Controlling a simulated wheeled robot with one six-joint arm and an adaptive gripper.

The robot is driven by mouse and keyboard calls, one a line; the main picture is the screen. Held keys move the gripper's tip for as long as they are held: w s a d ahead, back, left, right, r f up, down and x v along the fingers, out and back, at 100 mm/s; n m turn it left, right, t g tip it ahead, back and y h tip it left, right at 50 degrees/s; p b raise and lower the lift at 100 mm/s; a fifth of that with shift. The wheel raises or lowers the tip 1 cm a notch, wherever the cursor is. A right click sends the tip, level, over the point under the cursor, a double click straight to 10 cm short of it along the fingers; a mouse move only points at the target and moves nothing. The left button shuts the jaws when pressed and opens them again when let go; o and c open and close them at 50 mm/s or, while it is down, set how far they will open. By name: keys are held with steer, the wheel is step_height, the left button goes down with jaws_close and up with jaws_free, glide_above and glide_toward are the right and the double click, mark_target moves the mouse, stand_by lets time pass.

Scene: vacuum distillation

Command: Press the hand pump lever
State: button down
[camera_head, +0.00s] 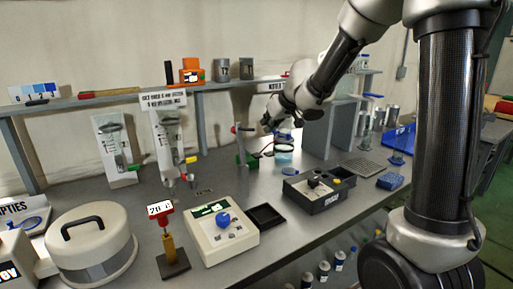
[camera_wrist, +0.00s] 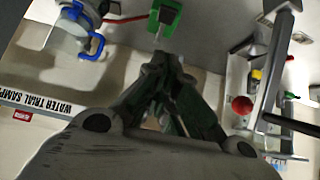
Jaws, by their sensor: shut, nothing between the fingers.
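The hand pump (camera_head: 247,159) has a green base and stands on the bench near the back, left of a glass vessel. A red ball knob (camera_head: 233,129) sits above it, at the left of a grey bar. In the wrist view the red knob (camera_wrist: 241,105) is to the right of my fingers, beside a grey metal bar (camera_wrist: 272,62), and apart from them. A green part (camera_wrist: 172,14) lies beyond the fingertips. My gripper (camera_head: 268,122) is shut and empty, just right of the knob in the head view; its fingers (camera_wrist: 163,58) meet in the wrist view.
A glass vessel with a blue clip (camera_wrist: 80,30) and a red tube (camera_wrist: 125,19) are close by. A shelf (camera_head: 225,84) runs behind. A balance (camera_head: 222,233), a black-rimmed box (camera_head: 318,205) and a red-topped stand (camera_head: 170,250) occupy the bench front.

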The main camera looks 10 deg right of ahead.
steer(key=shift+w, duration=0.1)
stand_by(0.3)
glide_above(258, 155)
step_height(258, 155, down, 7)
steer(key=shift+a, duration=0.1)
step_height(258, 155, down, 3)
steer(key=shift+f, duration=0.55)
